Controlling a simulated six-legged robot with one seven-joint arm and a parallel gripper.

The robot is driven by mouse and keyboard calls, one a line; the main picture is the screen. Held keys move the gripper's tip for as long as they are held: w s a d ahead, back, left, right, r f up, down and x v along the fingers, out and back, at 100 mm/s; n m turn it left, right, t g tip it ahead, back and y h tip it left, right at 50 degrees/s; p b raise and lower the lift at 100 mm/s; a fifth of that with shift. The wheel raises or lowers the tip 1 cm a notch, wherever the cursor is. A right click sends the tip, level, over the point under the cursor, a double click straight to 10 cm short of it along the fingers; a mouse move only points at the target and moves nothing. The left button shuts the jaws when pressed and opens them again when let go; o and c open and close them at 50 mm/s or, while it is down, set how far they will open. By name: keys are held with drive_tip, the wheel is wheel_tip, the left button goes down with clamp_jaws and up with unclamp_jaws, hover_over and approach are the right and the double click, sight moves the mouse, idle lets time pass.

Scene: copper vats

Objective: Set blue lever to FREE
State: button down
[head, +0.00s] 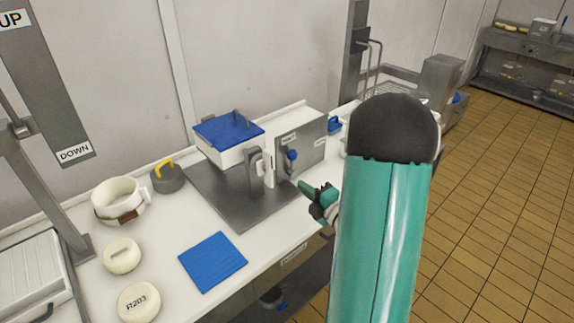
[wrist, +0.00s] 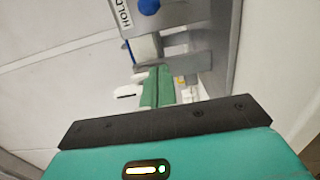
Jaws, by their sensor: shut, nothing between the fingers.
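The blue lever (head: 291,156) has a round blue knob and sits on the face of a grey metal plate (head: 312,146). The plate carries small white labels, too small to read in the head view. In the wrist view the blue knob (wrist: 148,6) is cut by the top edge, beside a label reading HOLD (wrist: 122,14). The lever's exact setting cannot be told. My gripper (head: 304,187) has green fingers and is in front of and below the plate, apart from the knob. In the wrist view its fingers (wrist: 158,72) are together and empty.
A white box with a blue lid (head: 228,130) stands behind, left of the plate. A grey upright handle (head: 255,172) stands close to the lever.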

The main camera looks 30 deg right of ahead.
sight(292, 161)
drive_tip(key=shift+s+d, duration=0.1)
drive_tip(key=w, duration=0.3)
drive_tip(key=w+d, duration=0.1)
drive_tip(key=w, duration=0.7)
drive_tip(key=shift+d, duration=0.35)
drive_tip(key=shift+w+d, duration=0.2)
drive_tip(key=shift+d, duration=0.4)
